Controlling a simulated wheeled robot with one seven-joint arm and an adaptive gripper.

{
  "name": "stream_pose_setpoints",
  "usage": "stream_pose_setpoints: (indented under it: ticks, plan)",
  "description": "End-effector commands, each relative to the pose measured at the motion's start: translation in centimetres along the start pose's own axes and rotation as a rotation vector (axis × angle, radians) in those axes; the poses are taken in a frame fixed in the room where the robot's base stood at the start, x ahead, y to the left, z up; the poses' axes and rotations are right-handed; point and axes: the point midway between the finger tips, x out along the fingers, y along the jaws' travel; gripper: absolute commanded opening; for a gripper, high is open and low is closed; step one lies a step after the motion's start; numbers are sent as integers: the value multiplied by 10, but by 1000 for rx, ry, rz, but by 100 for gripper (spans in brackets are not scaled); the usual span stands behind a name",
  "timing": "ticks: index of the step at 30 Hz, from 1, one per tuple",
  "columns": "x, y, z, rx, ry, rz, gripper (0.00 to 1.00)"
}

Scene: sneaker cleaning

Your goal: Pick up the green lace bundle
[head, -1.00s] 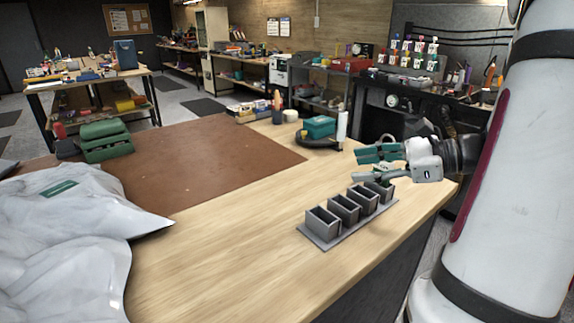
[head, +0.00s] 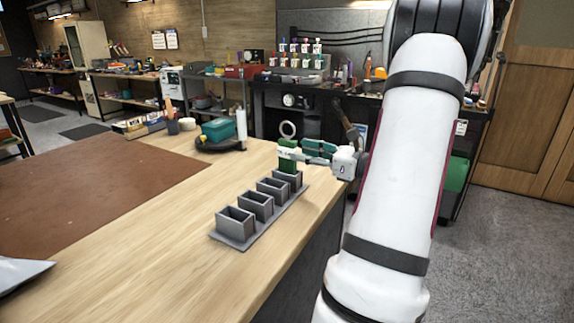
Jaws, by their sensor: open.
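The green lace bundle (head: 288,160) stands upright in the far-end cup of a grey four-cup holder (head: 232,240) on the wooden bench. A pale ring shows just above the bundle; I cannot tell whether it belongs to it. My gripper (head: 293,151) reaches in from the right, with its fingers pointing left at the bundle's height. It is open. One finger crosses in front of the bundle's side. I cannot tell whether the fingers touch it. The other cups look empty.
A teal box on a dark base (head: 220,132) stands beyond the holder, beside a white cylinder (head: 241,127). A brown mat (head: 80,185) covers the left of the bench. The wood left of the holder is clear. A cluttered black workbench stands behind.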

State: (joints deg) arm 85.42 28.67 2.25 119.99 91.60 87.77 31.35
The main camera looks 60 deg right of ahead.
Motion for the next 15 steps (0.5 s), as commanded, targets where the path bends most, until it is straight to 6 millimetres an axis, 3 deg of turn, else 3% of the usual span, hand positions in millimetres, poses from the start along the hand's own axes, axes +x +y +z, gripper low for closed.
stream_pose_setpoints:
  ticks: [7, 15]
  plan:
    - [14, 0, -1, -1, -1, 1, 44]
    - [51, -1, -2, -1, 0, 2, 44]
